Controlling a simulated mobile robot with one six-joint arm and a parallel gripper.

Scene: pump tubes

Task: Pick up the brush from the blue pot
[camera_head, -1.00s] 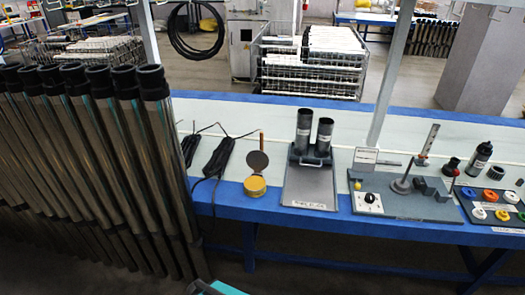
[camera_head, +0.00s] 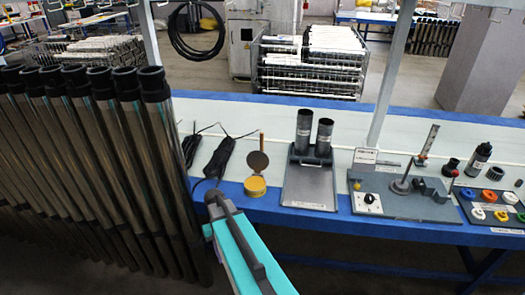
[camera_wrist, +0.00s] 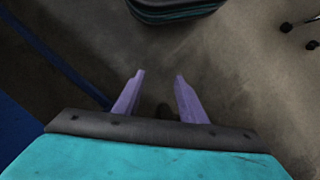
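In the head view, a round yellow pot (camera_head: 255,186) stands near the front edge of the bench, with a dark round disc (camera_head: 258,161) upright behind it. A thin brown handle (camera_head: 261,140), perhaps the brush, rises behind the disc. I see no pot that is clearly blue. My gripper (camera_wrist: 158,76) shows in the wrist view with its two purple fingers apart and nothing between them, above grey floor. It does not show clearly in the head view, where my teal arm is in front of the bench, below and left of the pot.
Dark tubes (camera_head: 95,165) stand in a dense row at left. Black cables (camera_head: 219,157) lie left of the pot. A holder plate (camera_head: 309,187) with two grey cylinders (camera_head: 304,130) stands at its right, then a grey fixture board (camera_head: 405,202) and a tray of coloured rings.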

